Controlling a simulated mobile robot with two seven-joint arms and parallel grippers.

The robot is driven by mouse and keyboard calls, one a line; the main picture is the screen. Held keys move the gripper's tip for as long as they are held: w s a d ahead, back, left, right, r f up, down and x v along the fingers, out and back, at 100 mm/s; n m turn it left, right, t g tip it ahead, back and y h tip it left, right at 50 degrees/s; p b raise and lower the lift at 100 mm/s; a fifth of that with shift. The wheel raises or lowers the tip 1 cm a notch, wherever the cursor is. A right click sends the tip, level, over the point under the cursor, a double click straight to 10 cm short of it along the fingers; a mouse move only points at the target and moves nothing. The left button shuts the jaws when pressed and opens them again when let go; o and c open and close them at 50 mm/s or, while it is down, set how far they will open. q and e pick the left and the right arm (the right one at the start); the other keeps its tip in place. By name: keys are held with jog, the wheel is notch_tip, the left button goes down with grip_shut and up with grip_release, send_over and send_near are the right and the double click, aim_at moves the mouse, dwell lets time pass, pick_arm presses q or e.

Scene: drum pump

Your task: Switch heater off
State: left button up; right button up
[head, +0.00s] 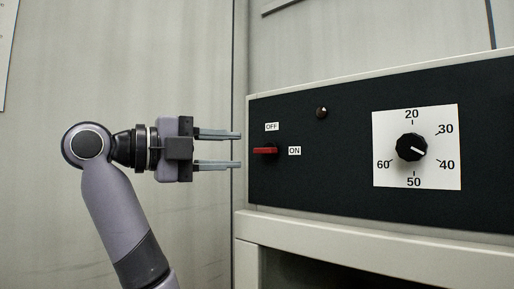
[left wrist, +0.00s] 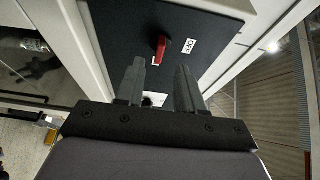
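The red heater switch (head: 265,151) sits on the black control panel (head: 340,185), its handle lying level and pointing at the ON label (head: 294,151). The OFF label (head: 272,127) is above it. My left gripper (head: 240,150) is open and empty just left of the switch, its fingers one above the other and level with the handle. In the left wrist view the red switch (left wrist: 161,48) shows beyond the gap between the two open fingers (left wrist: 158,72), apart from both. My right gripper is not in view.
A small dark round knob or lamp (head: 321,113) is above and right of the switch. A black dial (head: 411,147) on a white numbered plate is farther right, its mark near 40. A pale frame surrounds the panel. The wall on the left is bare near my arm.

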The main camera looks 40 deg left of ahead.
aim_at(260, 151)
pick_arm(q)
jog(key=shift+p+x, duration=0.7)
jog(key=shift+x, duration=1.9)
grip_shut()
